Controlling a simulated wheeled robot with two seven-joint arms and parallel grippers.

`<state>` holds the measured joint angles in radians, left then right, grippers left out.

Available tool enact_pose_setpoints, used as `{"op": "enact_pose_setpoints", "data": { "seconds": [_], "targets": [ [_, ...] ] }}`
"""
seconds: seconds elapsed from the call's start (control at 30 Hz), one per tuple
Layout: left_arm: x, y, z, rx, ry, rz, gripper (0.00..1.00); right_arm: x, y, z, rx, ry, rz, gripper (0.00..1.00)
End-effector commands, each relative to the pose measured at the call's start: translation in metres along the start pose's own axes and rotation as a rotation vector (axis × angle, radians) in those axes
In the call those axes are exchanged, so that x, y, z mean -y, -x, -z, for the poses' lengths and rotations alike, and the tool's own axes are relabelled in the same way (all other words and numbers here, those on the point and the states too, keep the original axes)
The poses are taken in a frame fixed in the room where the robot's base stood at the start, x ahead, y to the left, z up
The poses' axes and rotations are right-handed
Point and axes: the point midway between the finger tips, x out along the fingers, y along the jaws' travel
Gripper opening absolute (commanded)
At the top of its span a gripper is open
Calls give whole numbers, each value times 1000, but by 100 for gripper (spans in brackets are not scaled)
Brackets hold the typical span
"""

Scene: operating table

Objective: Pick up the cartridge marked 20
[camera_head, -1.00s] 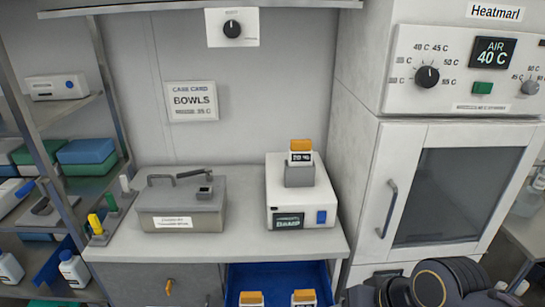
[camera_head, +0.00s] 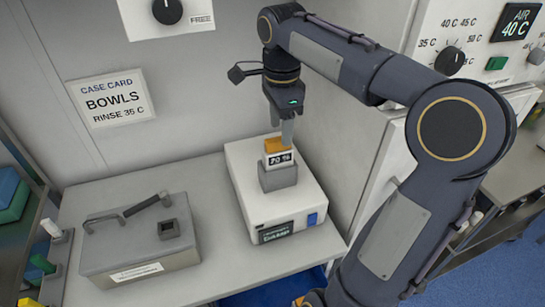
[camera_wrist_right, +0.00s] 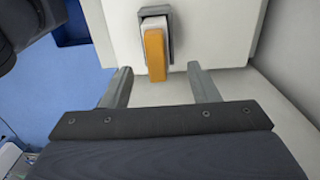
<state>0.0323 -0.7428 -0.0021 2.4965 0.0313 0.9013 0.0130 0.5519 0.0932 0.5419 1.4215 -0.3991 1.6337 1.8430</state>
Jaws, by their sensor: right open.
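The cartridge (camera_head: 279,159) has an orange top and a white body with a dark label that seems to read 20. It stands upright in a grey socket (camera_head: 278,178) on top of a white device (camera_head: 245,190). My right gripper (camera_head: 284,132) is open just above and beside the orange top, with nothing held. In the right wrist view the orange top of the cartridge (camera_wrist_right: 155,52) lies between and slightly beyond the two open fingers (camera_wrist_right: 159,68). I cannot tell whether a finger touches it. My left gripper is not in view.
A grey lidded box (camera_head: 140,240) with a handle stands left of the device on the counter (camera_head: 95,190). A heating cabinet (camera_head: 475,50) is to the right. A blue drawer or bin (camera_head: 285,290) shows below the counter edge.

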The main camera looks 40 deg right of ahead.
Motion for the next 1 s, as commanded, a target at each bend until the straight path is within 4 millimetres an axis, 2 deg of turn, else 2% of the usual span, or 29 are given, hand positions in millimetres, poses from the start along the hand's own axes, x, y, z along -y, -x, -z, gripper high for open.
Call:
{"op": "enact_pose_setpoints", "data": {
  "seconds": [0.4,0.67,0.77,1.0],
  "targets": [
    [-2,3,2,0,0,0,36,-3,-54,-7,0,2,0,55],
    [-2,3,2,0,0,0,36,-3,-57,-7,1,3,4,55],
    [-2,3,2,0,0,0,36,-3,-57,-7,1,3,3,44],
    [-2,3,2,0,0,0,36,-3,-57,-7,1,3,3,13]
  ]
}}
